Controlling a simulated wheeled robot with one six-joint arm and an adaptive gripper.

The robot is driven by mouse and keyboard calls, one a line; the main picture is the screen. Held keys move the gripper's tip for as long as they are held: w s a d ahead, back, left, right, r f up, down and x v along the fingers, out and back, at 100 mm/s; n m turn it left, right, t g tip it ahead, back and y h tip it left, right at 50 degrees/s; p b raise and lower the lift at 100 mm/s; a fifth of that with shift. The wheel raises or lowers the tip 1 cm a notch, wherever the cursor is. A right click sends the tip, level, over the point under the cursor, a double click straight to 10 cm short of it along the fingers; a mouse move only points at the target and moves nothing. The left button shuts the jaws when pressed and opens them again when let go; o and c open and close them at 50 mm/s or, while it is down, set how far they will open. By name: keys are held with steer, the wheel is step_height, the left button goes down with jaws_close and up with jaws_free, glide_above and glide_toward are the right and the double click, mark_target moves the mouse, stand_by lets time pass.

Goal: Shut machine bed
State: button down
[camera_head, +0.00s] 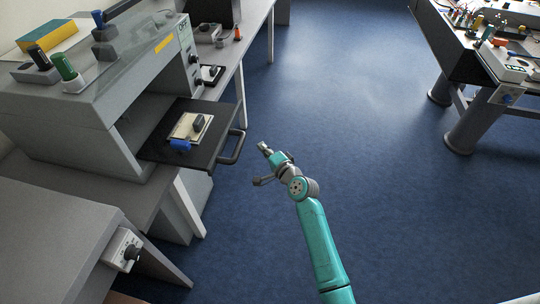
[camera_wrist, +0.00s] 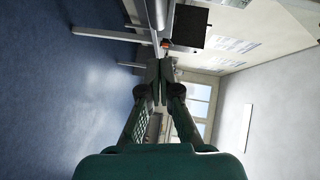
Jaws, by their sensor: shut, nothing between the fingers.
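The grey machine (camera_head: 75,120) stands on a bench at the left in the head view. Its black bed (camera_head: 222,118) is slid out of the opening, with a handle (camera_head: 233,150) along its front edge. A pale block (camera_head: 187,128) with a dark object (camera_head: 199,122) and a blue piece (camera_head: 180,145) sits on the bed. My gripper (camera_head: 264,147) is in the air just right of the handle, apart from it. In the wrist view my gripper (camera_wrist: 159,82) has its fingers together and empty. The bed cannot be made out in the wrist view.
A grey cabinet with a switch box (camera_head: 122,250) is at the lower left. Tools and a yellow-topped box (camera_head: 47,37) lie on top of the machine. Another table (camera_head: 450,45) with many items stands at the upper right. The blue floor (camera_head: 340,100) between is clear.

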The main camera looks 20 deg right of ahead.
mark_target(244, 140)
steer(key=shift+w+a+f, duration=0.3)
steer(key=shift+w+a, duration=0.6)
steer(key=shift+w, duration=0.2)
steer(key=shift+w+a+f, duration=0.25)
steer(key=shift+w+a, duration=0.6)
steer(key=shift+w, duration=0.2)
